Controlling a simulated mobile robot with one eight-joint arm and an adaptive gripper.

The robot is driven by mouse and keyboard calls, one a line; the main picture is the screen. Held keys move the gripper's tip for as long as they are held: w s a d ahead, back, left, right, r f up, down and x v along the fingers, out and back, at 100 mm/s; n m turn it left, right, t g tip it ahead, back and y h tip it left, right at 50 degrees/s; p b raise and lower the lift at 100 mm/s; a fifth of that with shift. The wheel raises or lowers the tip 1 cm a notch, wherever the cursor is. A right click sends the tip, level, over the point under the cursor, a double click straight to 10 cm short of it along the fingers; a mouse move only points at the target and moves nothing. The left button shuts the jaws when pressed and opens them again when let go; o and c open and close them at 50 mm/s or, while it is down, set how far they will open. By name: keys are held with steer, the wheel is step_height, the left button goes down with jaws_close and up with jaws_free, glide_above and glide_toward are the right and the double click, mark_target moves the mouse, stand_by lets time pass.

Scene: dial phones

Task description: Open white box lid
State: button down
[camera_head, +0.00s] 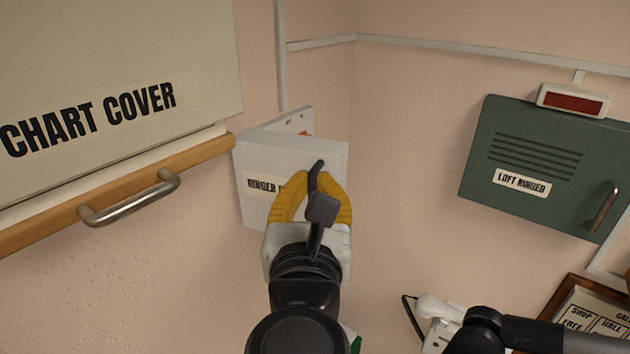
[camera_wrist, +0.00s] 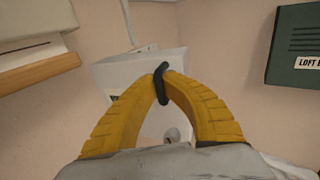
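The white box (camera_head: 262,158) hangs on the wall near the corner. Its front lid has a label starting "RINGER", the rest hidden by my gripper. Behind the lid's top edge, a pale back plate (camera_head: 293,122) and a bit of orange show, so the lid appears to stand partly away from it. My gripper (camera_head: 318,182) is at the right side of the lid, its yellow fingers closed around a dark handle (camera_head: 315,172). In the wrist view, the fingertips (camera_wrist: 162,78) meet at this handle (camera_wrist: 160,88), with the white box (camera_wrist: 122,72) behind.
A chart cover (camera_head: 110,70) with a wooden rail (camera_head: 50,226) and metal handle (camera_head: 130,200) is at left. A green "LOFT RINGER" box (camera_head: 530,140) with a red indicator (camera_head: 573,101) is at right. A white phone (camera_head: 437,312) and framed card (camera_head: 595,315) are low right.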

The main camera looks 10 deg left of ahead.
steer(key=c, duration=1.5)
jaws_free()
steer(key=shift+s+r, duration=0.1)
steer(key=shift+s, duration=0.1)
steer(key=s+d, duration=0.1)
steer(key=s, duration=1.1)
